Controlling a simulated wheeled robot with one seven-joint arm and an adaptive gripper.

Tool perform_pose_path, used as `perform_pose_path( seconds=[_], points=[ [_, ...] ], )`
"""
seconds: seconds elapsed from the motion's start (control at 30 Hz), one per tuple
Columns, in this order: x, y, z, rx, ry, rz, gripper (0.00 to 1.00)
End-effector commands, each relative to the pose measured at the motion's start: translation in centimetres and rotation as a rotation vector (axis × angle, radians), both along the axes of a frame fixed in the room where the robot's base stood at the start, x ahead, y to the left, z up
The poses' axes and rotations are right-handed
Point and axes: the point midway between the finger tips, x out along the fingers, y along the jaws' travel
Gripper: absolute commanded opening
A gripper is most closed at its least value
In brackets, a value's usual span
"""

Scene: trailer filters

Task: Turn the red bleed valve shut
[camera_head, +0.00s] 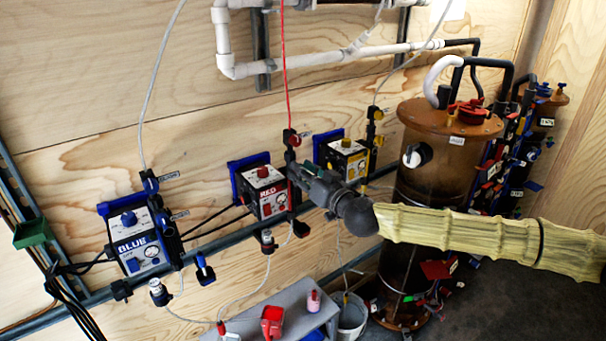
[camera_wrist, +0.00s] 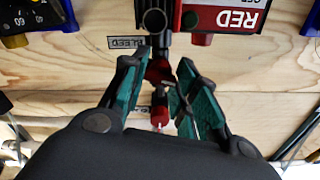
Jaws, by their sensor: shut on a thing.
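The red bleed valve (camera_wrist: 158,72) is between my gripper's fingertips in the wrist view, beside a "BLEED" label (camera_wrist: 140,42). My gripper (camera_wrist: 168,66) has its green-padded fingers closed around the valve's handle, one on each side. In the head view my gripper (camera_head: 296,165) reaches in from the right, at the right side of the red pump box (camera_head: 264,192). A red fitting (camera_head: 291,138) with a red tube shows just above the fingertips. The fingers hide part of the valve, and the handle's exact angle is hard to tell.
The blue pump box (camera_head: 137,242) is to the left and the yellow one (camera_head: 346,160) to the right, all along the plywood wall. A grey stand (camera_head: 275,315) with small bottles is below. A tall brown cylinder (camera_head: 436,165) stands at the right, behind my arm.

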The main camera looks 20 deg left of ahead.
Motion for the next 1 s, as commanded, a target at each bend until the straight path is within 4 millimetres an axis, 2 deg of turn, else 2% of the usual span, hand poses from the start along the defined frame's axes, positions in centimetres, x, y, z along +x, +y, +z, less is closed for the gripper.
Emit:
perform_pose_path(
  seconds=[0.37, 1.0],
  points=[
    [0.13, -0.08, -0.59, 0.126, 0.158, -0.002, 0.06],
    [0.20, -0.12, -0.51, 0.498, 0.632, -0.001, 0.06]
  ],
)
